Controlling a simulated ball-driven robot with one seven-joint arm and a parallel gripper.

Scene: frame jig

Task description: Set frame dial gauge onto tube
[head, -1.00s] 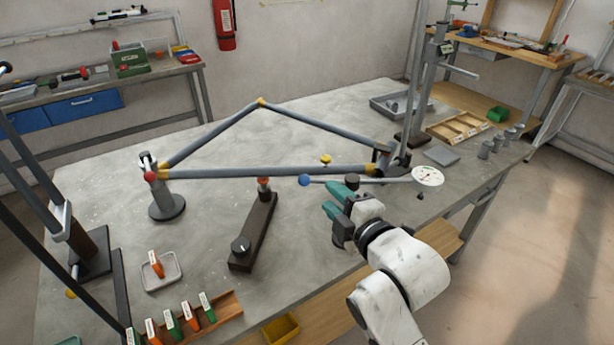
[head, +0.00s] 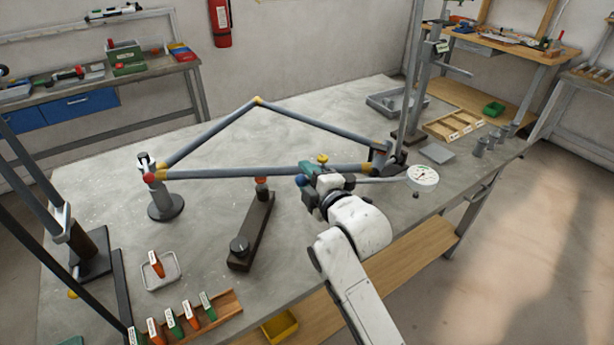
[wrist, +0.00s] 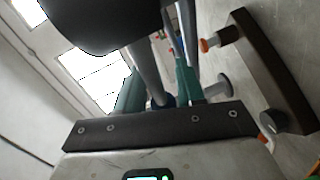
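The dial gauge has a round white dial (head: 422,176) at the right end of a thin grey rod (head: 380,180), with a blue ball (head: 301,181) at its left end. It lies in front of the lower tube (head: 250,172) of the triangular frame, near its right end. I cannot tell what carries it. My gripper (head: 312,172) is at the left part of the gauge, close to the tube. In the wrist view its teal fingers (wrist: 160,90) stand apart with a grey rod between them. A dark rounded shape hides the upper part of that view.
A dark fixture bar (head: 252,232) with an orange-tipped post stands left of my gripper. A grey post (head: 165,202) carries the frame's left corner. A small tray (head: 160,271) and an orange rack (head: 226,305) lie at front left. The table in front of the dial is clear.

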